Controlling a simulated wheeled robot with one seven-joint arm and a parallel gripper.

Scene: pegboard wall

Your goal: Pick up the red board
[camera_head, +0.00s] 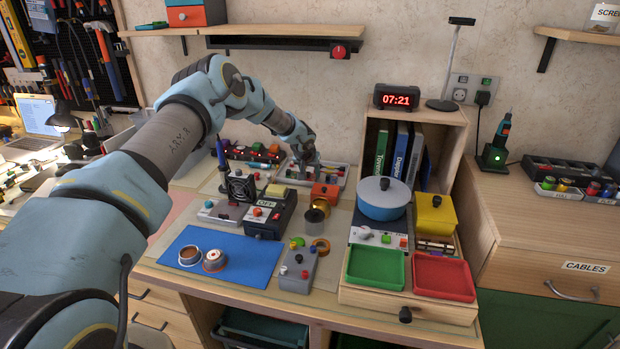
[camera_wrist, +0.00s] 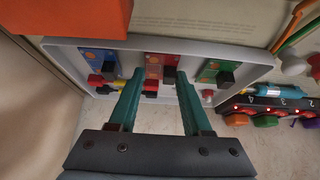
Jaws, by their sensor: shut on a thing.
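The red board (camera_wrist: 154,68) stands in the middle of a shallow white tray (camera_wrist: 262,72), with a black block on it. My gripper (camera_wrist: 160,74) has one teal finger on each side of the red board and is shut on it. The board is still within the tray; I cannot tell whether it is lifted. In the head view my gripper (camera_head: 303,168) is down at the tray (camera_head: 338,182) at the back of the bench, and the arm's end hides the red board there.
A blue board (camera_wrist: 97,60) and a green board (camera_wrist: 208,72) flank the red one. An orange box (camera_wrist: 70,16) is close by. A row of lit modules (camera_wrist: 270,104) sits beside the tray. A wooden shelf box (camera_head: 454,140) with books stands to the right.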

